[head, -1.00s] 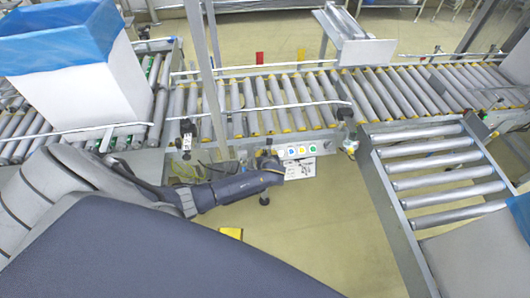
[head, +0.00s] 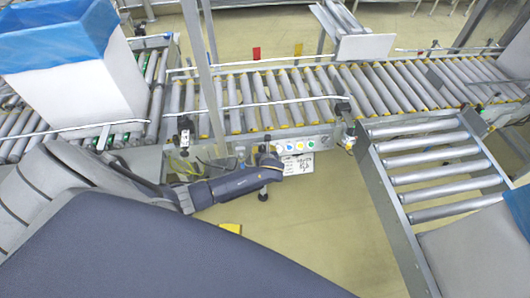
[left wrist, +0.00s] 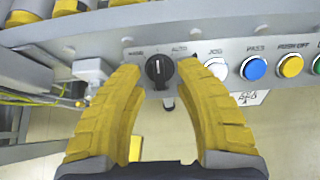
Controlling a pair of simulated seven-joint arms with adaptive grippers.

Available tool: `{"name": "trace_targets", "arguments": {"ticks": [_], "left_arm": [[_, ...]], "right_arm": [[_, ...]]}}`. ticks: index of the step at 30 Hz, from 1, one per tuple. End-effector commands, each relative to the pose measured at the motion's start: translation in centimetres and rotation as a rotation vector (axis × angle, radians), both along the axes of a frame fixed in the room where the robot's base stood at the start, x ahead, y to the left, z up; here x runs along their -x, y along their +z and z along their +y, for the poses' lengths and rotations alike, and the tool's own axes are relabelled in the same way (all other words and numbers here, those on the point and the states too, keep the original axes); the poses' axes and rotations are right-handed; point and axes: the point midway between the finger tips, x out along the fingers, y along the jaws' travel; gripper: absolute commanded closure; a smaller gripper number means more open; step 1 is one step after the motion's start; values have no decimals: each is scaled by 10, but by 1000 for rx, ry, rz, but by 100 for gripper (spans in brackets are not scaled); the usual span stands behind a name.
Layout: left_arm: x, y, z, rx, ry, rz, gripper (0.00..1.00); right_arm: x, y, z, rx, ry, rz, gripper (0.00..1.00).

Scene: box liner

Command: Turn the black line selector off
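The black line selector (left wrist: 159,70) is a round knob with a pale pointer mark, on the grey control panel (left wrist: 225,47). Its pointer stands roughly upright, between a label at its left and the AUTO label at its right. My left gripper (left wrist: 159,78) has yellow fingers spread on either side of the knob, with gaps between fingers and knob. In the head view the left gripper (head: 268,160) is at the panel's left part and hides the selector. My right gripper is in neither view.
White, blue, yellow and green buttons (left wrist: 254,67) sit right of the selector. A roller conveyor (head: 265,100) runs above the panel, with another roller section (head: 440,165) at the right. A blue-lined white box (head: 75,85) stands at the left. Cables (left wrist: 45,98) hang left of the gripper.

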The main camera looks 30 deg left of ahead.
Motion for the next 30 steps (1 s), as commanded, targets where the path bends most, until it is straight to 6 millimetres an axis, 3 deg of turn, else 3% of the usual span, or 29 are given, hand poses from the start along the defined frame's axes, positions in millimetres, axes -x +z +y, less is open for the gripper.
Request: {"name": "trace_targets", "arguments": {"ticks": [18, 30], "left_arm": [[57, 53, -50, 3, 0, 0, 67], [69, 64, -59, 0, 1, 1, 67]], "right_arm": [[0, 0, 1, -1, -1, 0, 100], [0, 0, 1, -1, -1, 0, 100]]}}
